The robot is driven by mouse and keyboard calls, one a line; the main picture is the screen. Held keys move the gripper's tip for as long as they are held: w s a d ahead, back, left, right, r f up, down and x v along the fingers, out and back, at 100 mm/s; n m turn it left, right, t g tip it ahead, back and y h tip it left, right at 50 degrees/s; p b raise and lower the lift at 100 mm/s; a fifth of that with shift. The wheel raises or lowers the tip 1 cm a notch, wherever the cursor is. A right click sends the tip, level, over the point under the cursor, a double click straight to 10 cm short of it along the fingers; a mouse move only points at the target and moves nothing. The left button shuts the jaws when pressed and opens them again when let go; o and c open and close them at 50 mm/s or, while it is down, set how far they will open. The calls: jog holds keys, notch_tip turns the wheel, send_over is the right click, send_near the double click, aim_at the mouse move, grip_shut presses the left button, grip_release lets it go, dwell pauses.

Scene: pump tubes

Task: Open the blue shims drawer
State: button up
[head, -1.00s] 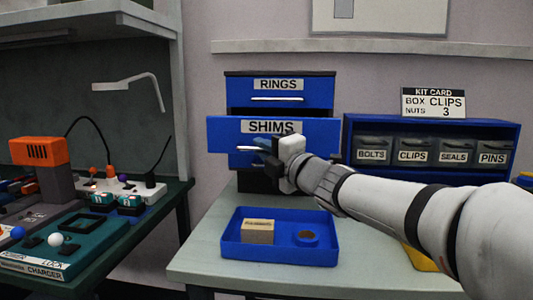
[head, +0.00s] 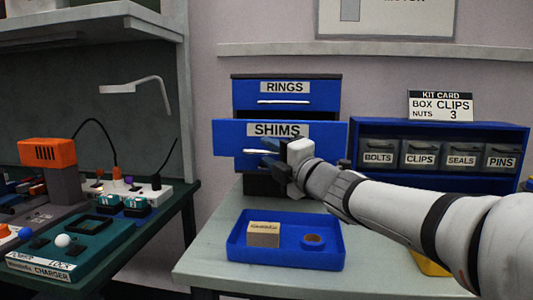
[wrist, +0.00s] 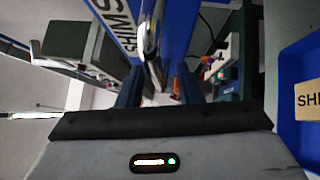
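The blue shims drawer (head: 225,138) sits under the rings drawer in the blue cabinet. Its front stands out past the rings drawer, so it is partly open. Its pale bar handle (head: 251,152) is partly hidden by my gripper (head: 268,154). In the wrist view the handle (wrist: 149,40) runs between the two dark fingers of my gripper (wrist: 160,88). The fingers stand apart, with a gap showing beside the handle. The drawer's label shows edge-on at the left of the handle. The drawer's inside is hidden.
The rings drawer (head: 243,99) above is shut. A blue tray (head: 236,243) with a tan box (head: 264,234) and a blue ring (head: 313,243) sits on the table below. A blue bin rack (head: 440,128) stands right. A charger bench (head: 150,225) is at left.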

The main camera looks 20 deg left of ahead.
jog(key=r+v, duration=0.1)
jog(key=v, duration=0.6)
jog(key=shift+f+p, duration=0.4)
jog(key=shift+f, duration=0.1)
jog(key=shift+d, duration=0.15)
jog(key=w+d+r+m+t+h+p, duration=0.2)
jog(key=w+d+m+t+h+p, duration=0.2)
jog(key=d+m+h+p, duration=0.45)
jog(key=s+d+f+m+g+h+p, duration=0.2)
jog(key=d+m+h+p, duration=0.45)
jog(key=d+m, duration=0.6)
jog(key=s+d+f+m+g+p, duration=0.1)
jog(key=s+d+m+g+p, duration=0.2)
jog(key=s, duration=0.3)
jog(key=s+d+f+m+g+h+p, duration=0.1)
jog(key=s+d+m+g+p, duration=0.2)
jog(key=s, duration=0.4)
jog(key=s+d+f+m+g+p, duration=0.2)
jog(key=s+d+m+g+p, duration=0.1)
jog(key=s, duration=0.4)
jog(key=shift+m+g+p, duration=0.5)
jog(key=shift+p, duration=0.75)
